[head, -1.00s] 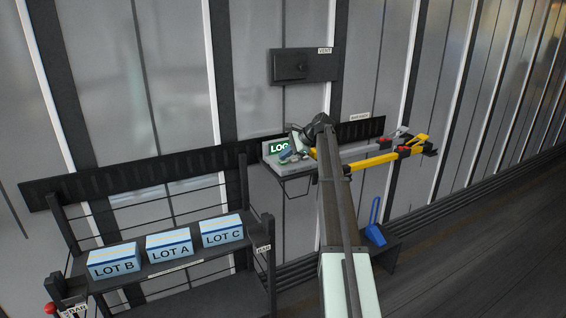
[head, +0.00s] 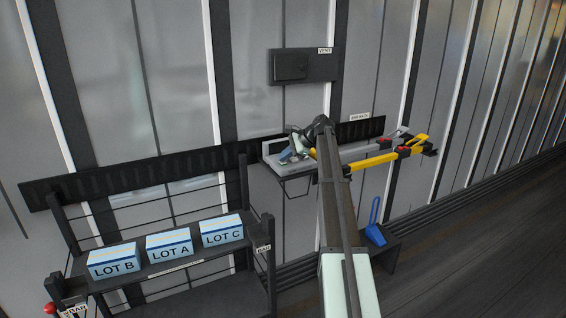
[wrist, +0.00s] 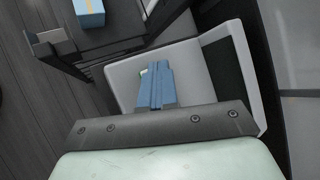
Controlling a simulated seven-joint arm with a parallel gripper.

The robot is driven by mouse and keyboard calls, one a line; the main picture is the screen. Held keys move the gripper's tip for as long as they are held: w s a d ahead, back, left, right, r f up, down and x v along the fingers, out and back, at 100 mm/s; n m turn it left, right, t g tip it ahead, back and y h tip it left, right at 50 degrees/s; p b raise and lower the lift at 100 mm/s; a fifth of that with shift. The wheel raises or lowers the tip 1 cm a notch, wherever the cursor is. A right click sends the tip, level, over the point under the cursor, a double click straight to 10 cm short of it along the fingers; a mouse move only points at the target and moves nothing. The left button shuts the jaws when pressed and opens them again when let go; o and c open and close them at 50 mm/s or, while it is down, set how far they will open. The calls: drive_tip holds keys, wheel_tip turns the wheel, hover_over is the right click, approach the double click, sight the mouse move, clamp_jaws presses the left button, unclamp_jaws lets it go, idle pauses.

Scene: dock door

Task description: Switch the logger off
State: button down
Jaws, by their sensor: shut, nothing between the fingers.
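The logger (head: 272,151) is a pale grey unit on a small wall bracket, left of the yellow bar. No lit green panel shows on its face. My gripper (head: 288,156) is at the logger, over its front right part. In the wrist view the blue fingers (wrist: 155,85) are shut together and empty, over the logger's pale housing (wrist: 122,75). A small pale green patch (wrist: 143,72) shows beside the fingertips. I cannot tell whether the fingertips touch the housing, and they hide what lies under them.
A dark vent box (head: 303,66) is on the wall above. Yellow bar (head: 372,160) extends right of the logger. A shelf at lower left holds boxes LOT B (head: 114,263), LOT A (head: 170,245) and LOT C (head: 222,230). A blue scoop-like item (head: 375,229) stands lower right.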

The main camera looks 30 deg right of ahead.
sight(285, 163)
drive_tip(key=shift+r, duration=0.9)
drive_tip(key=shift+r, duration=0.1)
wheel_tip(285, 163, up, 5)
drive_tip(key=shift+f, duration=0.1)
idle(0.4)
idle(0.7)
